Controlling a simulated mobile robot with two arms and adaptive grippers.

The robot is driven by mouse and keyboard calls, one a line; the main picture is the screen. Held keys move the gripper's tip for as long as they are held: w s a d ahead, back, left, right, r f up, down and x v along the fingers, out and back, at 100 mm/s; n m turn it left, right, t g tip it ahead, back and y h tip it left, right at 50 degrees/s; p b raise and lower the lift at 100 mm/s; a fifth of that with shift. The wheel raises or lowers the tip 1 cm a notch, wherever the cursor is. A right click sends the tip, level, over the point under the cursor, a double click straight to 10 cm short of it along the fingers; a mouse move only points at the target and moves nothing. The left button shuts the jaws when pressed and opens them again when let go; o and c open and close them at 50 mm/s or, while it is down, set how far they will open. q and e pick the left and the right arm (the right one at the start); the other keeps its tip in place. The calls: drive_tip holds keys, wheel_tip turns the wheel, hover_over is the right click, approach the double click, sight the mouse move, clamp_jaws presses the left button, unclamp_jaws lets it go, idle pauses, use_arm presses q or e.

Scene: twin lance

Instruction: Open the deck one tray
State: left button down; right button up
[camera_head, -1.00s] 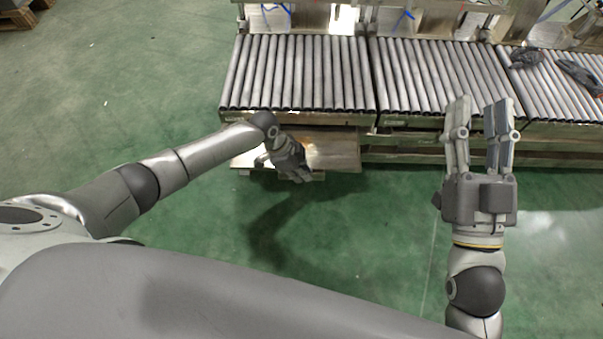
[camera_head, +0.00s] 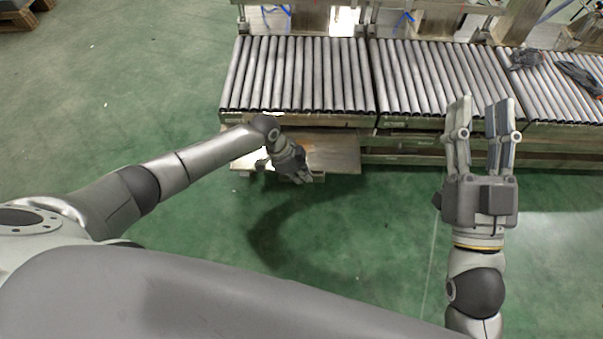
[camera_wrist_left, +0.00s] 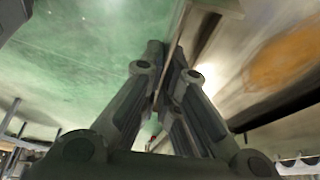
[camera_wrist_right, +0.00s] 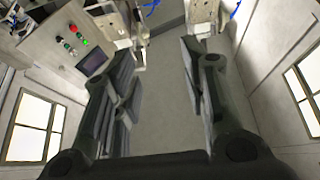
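The deck one tray appears to be the flat metal tray (camera_head: 335,154) jutting out low under the left roller section. My left gripper (camera_head: 303,178) is at its front edge, its fingers pointing down and to the right. In the left wrist view, the fingers (camera_wrist_left: 167,70) are close together with a thin metal edge (camera_wrist_left: 178,35) running between them, so they look shut on the tray's edge. The exact contact is partly hidden by the fingers. My right gripper (camera_head: 482,108) is open and empty, in front of the middle roller section. It also shows open in the right wrist view (camera_wrist_right: 158,65).
Roller conveyor sections (camera_head: 298,75) run across the back, with dark gloves (camera_head: 578,76) on the right one. A lower rail (camera_head: 410,157) continues right of the tray. The green floor (camera_head: 340,225) in front is clear. A control panel (camera_wrist_right: 85,50) shows in the right wrist view.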

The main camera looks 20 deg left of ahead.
wheel_tip(320, 180, down, 16)
drive_tip(key=d+r+g+h+p, duration=0.1)
drive_tip(key=d+g+h+p, duration=0.25)
drive_tip(key=g, duration=0.65)
use_arm(q)
drive_tip(key=s+d+p, duration=0.3)
drive_tip(key=s+p, duration=0.1)
drive_tip(key=s, duration=0.6)
drive_tip(key=shift+s, duration=0.25)
use_arm(e)
drive_tip(key=s+d+f+g+h, duration=0.1)
drive_tip(key=s+d+f+g, duration=0.1)
drive_tip(key=s+f+g, duration=0.2)
drive_tip(key=s+d+f+m+g+h, duration=0.1)
drive_tip(key=s+f+g, duration=0.4)
drive_tip(key=s, duration=0.6)
drive_tip(key=shift+s+d, duration=0.15)
drive_tip(key=shift+d, duration=0.45)
drive_tip(key=shift+f+h, duration=0.1)
drive_tip(key=shift+h, duration=0.15)
use_arm(q)
drive_tip(key=c, duration=2)
unclamp_jaws()
drive_tip(key=v, duration=1.2)
